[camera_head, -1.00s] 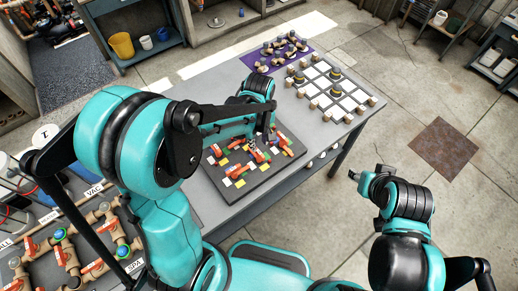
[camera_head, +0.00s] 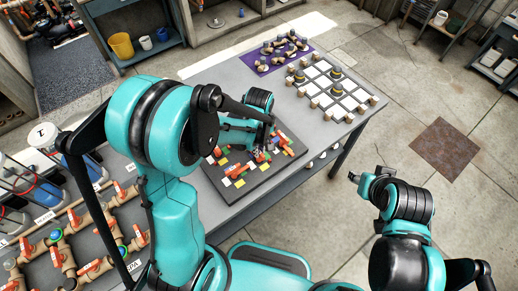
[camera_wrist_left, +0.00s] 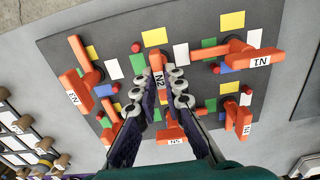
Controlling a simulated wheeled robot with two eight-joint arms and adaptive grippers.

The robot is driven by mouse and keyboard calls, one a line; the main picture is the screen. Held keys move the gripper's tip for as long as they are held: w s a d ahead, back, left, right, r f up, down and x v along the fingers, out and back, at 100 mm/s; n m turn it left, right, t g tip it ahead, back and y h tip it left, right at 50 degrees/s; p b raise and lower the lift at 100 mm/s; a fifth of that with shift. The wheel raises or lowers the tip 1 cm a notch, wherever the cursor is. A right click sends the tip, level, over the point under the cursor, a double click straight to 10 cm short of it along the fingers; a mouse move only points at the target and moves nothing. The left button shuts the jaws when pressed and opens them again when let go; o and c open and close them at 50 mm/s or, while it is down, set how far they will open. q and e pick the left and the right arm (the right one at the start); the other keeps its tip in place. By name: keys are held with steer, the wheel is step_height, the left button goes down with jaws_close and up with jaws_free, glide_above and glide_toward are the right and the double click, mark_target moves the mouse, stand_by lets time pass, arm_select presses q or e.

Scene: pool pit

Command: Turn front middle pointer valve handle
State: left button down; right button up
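A dark board (camera_head: 222,188) with orange pointer valve handles lies on the grey table; it fills much of the left wrist view (camera_wrist_left: 275,25). There, the handle marked N2 (camera_wrist_left: 158,77) is the middle one of its row, between N3 (camera_wrist_left: 74,88) and N1 (camera_wrist_left: 252,60). Another middle handle (camera_wrist_left: 173,134) shows in the other row, partly behind my fingers. My left gripper (camera_wrist_left: 160,82) has its two fingers on either side of N2, with a gap between them; contact is unclear. In the head view the left gripper (camera_head: 262,152) is over the board. My right gripper (camera_head: 356,177) is away from the table.
A purple mat with parts (camera_head: 262,65) and a white-tiled grid board (camera_head: 333,85) lie farther back on the table. A pipe panel with orange valves (camera_head: 75,240) is at the left. The floor (camera_head: 455,215) at the right is open.

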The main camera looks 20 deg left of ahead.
arm_select(q)
steer(key=shift+m, duration=0.4)
steer(key=m+b, duration=0.1)
steer(key=m, duration=0.2)
steer(key=shift+m, duration=0.3)
steer(key=m+b, duration=0.1)
steer(key=m, duration=0.3)
steer(key=shift+m, duration=0.3)
steer(key=m+b, duration=0.1)
steer(key=m, duration=0.7)
steer(key=shift+m+b, duration=0.3)
steer(key=shift+m, duration=0.3)
steer(key=c, duration=1.6)
jaws_free()
